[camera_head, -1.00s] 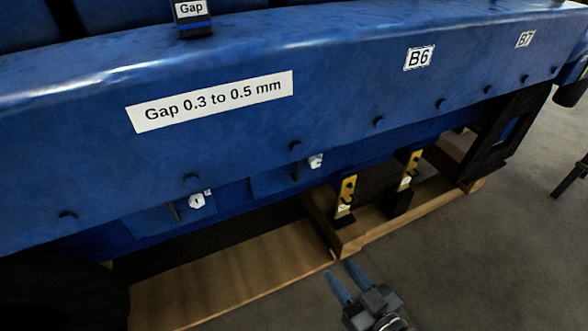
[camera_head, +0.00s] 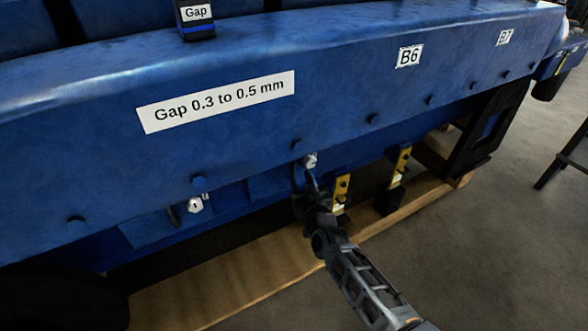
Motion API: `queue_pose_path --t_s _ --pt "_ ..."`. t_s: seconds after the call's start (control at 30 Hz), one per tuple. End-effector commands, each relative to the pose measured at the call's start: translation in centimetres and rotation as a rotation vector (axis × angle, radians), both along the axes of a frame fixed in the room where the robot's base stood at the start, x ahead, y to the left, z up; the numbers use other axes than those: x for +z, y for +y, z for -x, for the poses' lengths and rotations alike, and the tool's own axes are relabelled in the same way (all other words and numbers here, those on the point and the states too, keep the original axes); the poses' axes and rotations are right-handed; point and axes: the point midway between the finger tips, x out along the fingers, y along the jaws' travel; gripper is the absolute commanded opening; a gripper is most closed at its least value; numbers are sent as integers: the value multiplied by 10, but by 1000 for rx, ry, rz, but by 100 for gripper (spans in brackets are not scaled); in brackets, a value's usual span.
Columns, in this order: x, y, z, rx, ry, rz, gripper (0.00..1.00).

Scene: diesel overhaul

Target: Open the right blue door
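The right blue door (camera_head: 267,187) is a small panel low on the blue engine side, under the overhanging blue cover. A white tag (camera_head: 310,160) sits at its upper right. My gripper (camera_head: 301,178) is at the right part of this door, just below the tag, and overlaps the place of the door's dark handle. The fingers are dark and small here, so I cannot tell whether they are closed or touch the handle. The door looks flush with the engine side. The left blue door (camera_head: 148,228) has its own dark handle and white tag (camera_head: 195,205).
Two yellow brackets (camera_head: 341,190) stand on the wooden pallet (camera_head: 240,282) right of the door. A dark support frame (camera_head: 482,140) is farther right. The blue cover (camera_head: 330,105) overhangs the doors. Grey floor (camera_head: 500,250) is clear at the lower right.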

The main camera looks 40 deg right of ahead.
Motion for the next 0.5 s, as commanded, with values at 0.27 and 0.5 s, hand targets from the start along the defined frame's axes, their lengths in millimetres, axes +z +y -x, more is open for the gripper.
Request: queue_pose_path --t_s 0.27,0.5 --pt "-1 -20 -37 -1 -1 0 40" --pt "0 -25 -50 1 -1 0 40"
